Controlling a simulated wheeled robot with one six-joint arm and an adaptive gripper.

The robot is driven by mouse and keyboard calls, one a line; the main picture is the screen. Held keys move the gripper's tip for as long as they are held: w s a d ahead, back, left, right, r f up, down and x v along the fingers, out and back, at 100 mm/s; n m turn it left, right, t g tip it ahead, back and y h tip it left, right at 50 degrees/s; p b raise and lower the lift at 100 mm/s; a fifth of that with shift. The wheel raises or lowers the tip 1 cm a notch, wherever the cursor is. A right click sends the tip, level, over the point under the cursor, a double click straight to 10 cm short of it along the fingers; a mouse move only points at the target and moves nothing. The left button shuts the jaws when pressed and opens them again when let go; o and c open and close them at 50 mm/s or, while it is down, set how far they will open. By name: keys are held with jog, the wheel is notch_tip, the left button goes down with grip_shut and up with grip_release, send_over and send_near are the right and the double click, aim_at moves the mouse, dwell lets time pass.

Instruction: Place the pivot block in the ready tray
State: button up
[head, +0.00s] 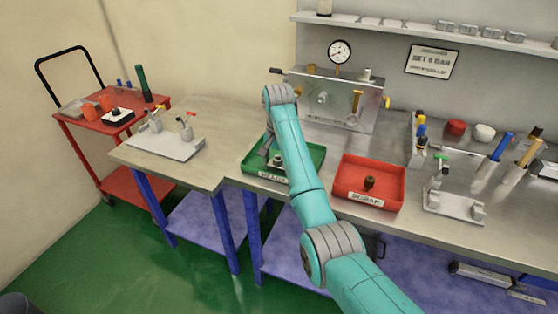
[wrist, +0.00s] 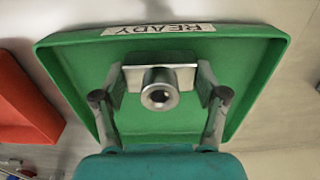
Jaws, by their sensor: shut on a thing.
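The pivot block (wrist: 160,78) is a silvery metal plate with a round hollow boss. In the wrist view it is between the two fingers of my gripper (wrist: 160,92), which is shut on it at its left and right ends. Behind it is the floor of the green ready tray (wrist: 62,62), with its READY label at the far rim. In the head view the ready tray (head: 312,166) is on the bench, and my gripper (head: 272,155) is down inside it, partly hidden by my arm. I cannot tell whether the block touches the tray floor.
A red scrap tray (head: 398,180) holding a brown part (head: 370,183) stands to the right. A metal test fixture (head: 335,100) with a gauge (head: 340,52) is behind the trays. A grey plate with clamps (head: 165,146) lies to the left. A red cart (head: 120,125) stands far left.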

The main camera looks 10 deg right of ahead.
dwell(0.3)
jog(key=o, duration=1.3)
jog(key=shift+f, duration=0.1)
jog(key=shift+c, duration=0.2)
